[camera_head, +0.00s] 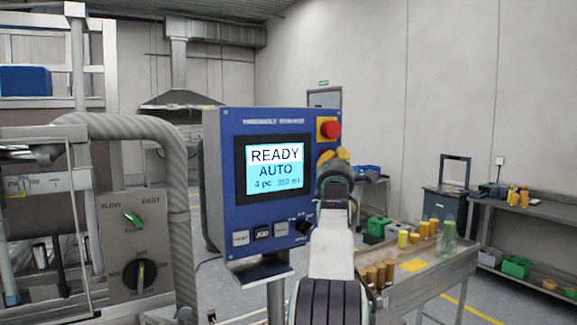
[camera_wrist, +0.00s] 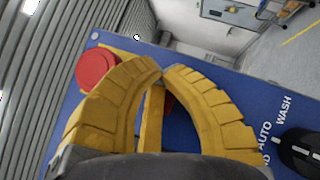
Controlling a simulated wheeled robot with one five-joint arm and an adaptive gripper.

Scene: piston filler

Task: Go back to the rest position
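My gripper (camera_head: 333,156) is in front of the right side of the blue control panel (camera_head: 222,160), just below the red mushroom button (camera_head: 329,128) in the head view. In the wrist view its yellow fingers (camera_wrist: 162,72) curve in and their tips come together, with nothing seen held between them. The red button (camera_wrist: 97,70) shows left of the fingers, apart from the tips. A black selector knob (camera_wrist: 302,150) by the words AUTO and WASH is at the lower right. The panel screen (camera_head: 275,168) reads READY, AUTO, 4 pc 350 ml.
A grey corrugated hose (camera_head: 178,175) and a box with a green switch and black dial (camera_head: 140,274) stand at the left. A table (camera_head: 435,280) with bottles and orange-topped jars is at the right. A shelf bench (camera_head: 535,208) stands behind it.

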